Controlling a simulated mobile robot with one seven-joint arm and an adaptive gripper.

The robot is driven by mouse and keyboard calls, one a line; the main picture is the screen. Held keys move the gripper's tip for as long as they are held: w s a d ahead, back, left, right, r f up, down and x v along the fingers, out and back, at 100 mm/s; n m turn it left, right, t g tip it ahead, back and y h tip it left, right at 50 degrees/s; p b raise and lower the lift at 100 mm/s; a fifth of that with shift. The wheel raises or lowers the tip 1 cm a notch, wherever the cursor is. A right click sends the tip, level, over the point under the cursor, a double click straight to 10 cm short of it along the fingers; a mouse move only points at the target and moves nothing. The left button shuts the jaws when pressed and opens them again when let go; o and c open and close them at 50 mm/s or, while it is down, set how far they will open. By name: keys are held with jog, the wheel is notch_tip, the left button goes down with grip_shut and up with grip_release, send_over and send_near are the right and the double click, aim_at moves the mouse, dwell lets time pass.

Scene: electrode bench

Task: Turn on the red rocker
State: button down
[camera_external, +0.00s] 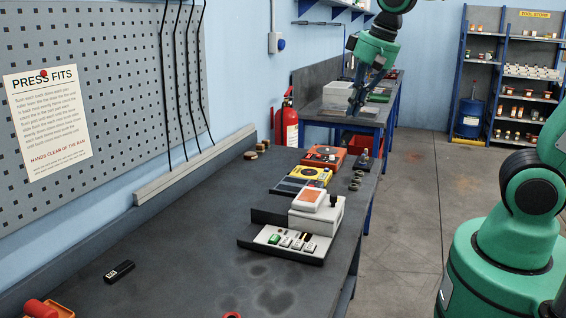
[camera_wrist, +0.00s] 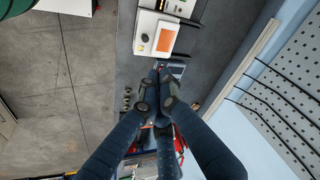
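A low white switch panel (camera_external: 262,236) in a dark tray lies on the near part of the bench, at its right edge. It bears a green rocker (camera_external: 274,239) and several pale rockers (camera_external: 297,244) with small marks; I cannot make out a red one among them. A white box with an orange screen (camera_external: 312,195) and a black knob stands behind the panel. The orange screen also shows in the wrist view (camera_wrist: 166,40). My gripper (camera_external: 354,110) is well beyond the panel, raised over the bench's far end. Its fingertips meet in the wrist view (camera_wrist: 161,72), empty.
A yellow meter (camera_external: 311,174), an orange device (camera_external: 324,156) and several small rings (camera_external: 356,180) lie behind the box. A black block (camera_external: 119,271) lies at the near left. The bench's left middle is clear. A red extinguisher (camera_external: 287,122) stands by the wall.

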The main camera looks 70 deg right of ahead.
jog(key=w+d+f+m+g+p, duration=0.3)
jog(key=w+d+f+m, duration=0.8)
jog(key=w+d+f, duration=0.5)
jog(key=shift+w+d+f+g, duration=0.25)
jog(key=shift+d+f+g, duration=0.05)
jog(key=shift+d+f, duration=1.5)
jog(key=shift+d, duration=0.1)
jog(key=f, duration=0.4)
jog(key=d+f, duration=0.1)
jog(key=f, duration=0.4)
jog(key=d+f+b, duration=0.1)
jog(key=f, duration=0.3)
jog(key=shift+f, duration=0.3)
jog(key=shift+s+d+f+b, duration=0.1)
jog(key=shift+d+f+b, duration=0.2)
jog(key=shift+f+b, duration=0.4)
jog(key=shift+r, duration=0.2)
jog(key=shift+a, duration=0.2)
